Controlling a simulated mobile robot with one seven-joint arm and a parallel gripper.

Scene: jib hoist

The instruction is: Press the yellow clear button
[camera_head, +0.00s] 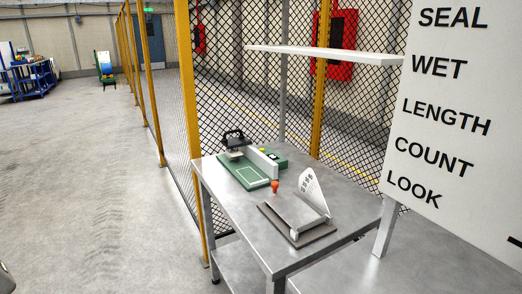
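A small yellow spot, which looks like the yellow clear button (263,150), shows on a green device (276,157) at the back of a grey metal table. It is too small to make out clearly. A black part (233,138) and a white upright panel (262,162) stand beside it, over a green base (243,172) with a white outline. My gripper is not in view.
An orange-red knob (275,186) and a grey plate with a white curved piece (314,192) sit on the metal table (240,204). A white shelf (325,55) hangs above. A lettered board (455,150) stands right. Mesh fence (180,110) runs behind; open floor lies left.

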